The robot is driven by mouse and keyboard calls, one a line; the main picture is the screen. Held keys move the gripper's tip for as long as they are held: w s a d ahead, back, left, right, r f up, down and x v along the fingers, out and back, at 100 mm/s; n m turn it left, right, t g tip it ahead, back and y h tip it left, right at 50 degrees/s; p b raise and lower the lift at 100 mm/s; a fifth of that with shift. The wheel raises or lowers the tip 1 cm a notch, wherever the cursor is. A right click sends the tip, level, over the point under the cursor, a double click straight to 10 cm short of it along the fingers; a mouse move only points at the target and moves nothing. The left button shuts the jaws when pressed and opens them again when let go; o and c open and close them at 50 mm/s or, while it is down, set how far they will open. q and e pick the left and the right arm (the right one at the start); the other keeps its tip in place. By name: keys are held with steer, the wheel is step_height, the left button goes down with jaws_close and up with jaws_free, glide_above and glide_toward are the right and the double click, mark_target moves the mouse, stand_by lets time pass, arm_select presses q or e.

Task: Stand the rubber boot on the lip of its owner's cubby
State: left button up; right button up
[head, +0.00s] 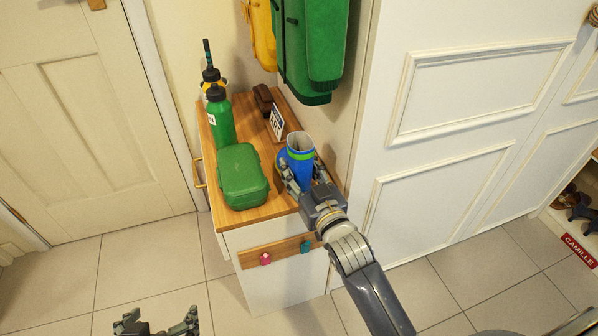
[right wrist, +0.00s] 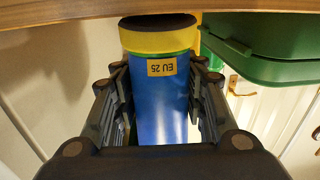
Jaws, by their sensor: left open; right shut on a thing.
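The rubber boot (head: 300,160) is blue with a green band near its open top. It is upright at the right side of the wooden cabinet top. In the right wrist view the boot (right wrist: 160,105) appears upside down, with a yellow foot, dark sole and "EU 25" label. My right gripper (head: 299,186) is shut on its shaft, one finger on each side. I cannot tell whether the sole touches the wood. A cubby with a red "CAMILLE" label (head: 579,250) shows at the right edge. My left gripper (head: 157,322) is open and empty over the floor, low in view.
The cabinet top (head: 238,217) also holds a green lunch box (head: 242,177), green bottle (head: 219,118), small sign (head: 277,122) and brown object (head: 263,99). Coats (head: 312,45) hang above. Dark shoes (head: 578,207) sit inside the cubby. A white panelled wall (head: 440,130) stands between.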

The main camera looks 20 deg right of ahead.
steer(key=shift+f, duration=0.1)
stand_by(0.3)
steer(key=o, duration=0.9)
steer(key=shift+f, duration=0.1)
steer(key=o, duration=0.3)
steer(key=shift+o, duration=0.2)
